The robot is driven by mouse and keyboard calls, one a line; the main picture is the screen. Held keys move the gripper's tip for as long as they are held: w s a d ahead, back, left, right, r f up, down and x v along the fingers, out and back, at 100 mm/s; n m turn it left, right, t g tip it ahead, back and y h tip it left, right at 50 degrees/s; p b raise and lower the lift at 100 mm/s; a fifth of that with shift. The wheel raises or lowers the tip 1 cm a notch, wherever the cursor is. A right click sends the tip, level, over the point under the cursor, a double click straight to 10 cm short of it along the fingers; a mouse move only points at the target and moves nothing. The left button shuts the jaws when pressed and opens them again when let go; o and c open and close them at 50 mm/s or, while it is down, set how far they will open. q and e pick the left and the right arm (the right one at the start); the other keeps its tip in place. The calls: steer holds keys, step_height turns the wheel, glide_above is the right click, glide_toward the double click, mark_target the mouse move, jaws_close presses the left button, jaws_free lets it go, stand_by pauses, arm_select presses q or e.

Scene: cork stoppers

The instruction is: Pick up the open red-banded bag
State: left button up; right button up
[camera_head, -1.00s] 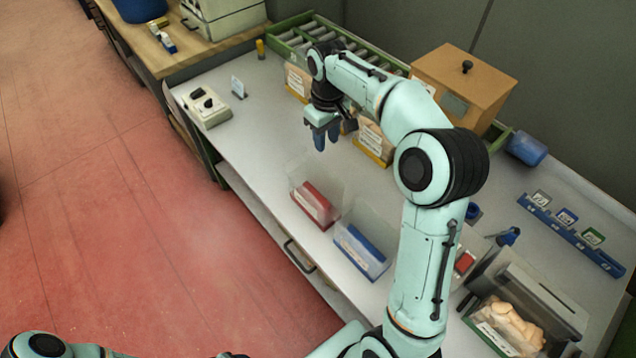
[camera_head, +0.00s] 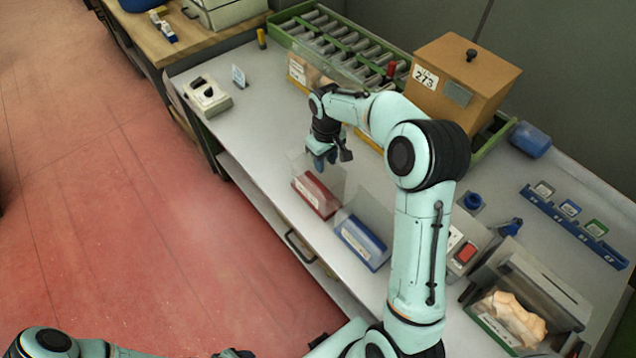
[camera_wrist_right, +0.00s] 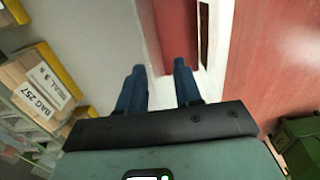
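The red-banded bag (camera_head: 316,196) stands on the grey bench near its front edge, clear above with a red band and a white label. My right gripper (camera_head: 325,163) is just above and behind it, fingers pointing down. In the right wrist view the two blue fingers of my right gripper (camera_wrist_right: 160,78) are apart with nothing between them, and the bag's red band (camera_wrist_right: 178,35) lies just beyond their tips. I see no contact.
A blue-banded bag (camera_head: 362,243) stands close to the right. A bag of stoppers (camera_head: 512,318) sits at the bench's right front. A green roller rack (camera_head: 345,50) and a brown box (camera_head: 462,85) are behind. The bench left of the red-banded bag is clear.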

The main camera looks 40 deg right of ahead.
jaws_close()
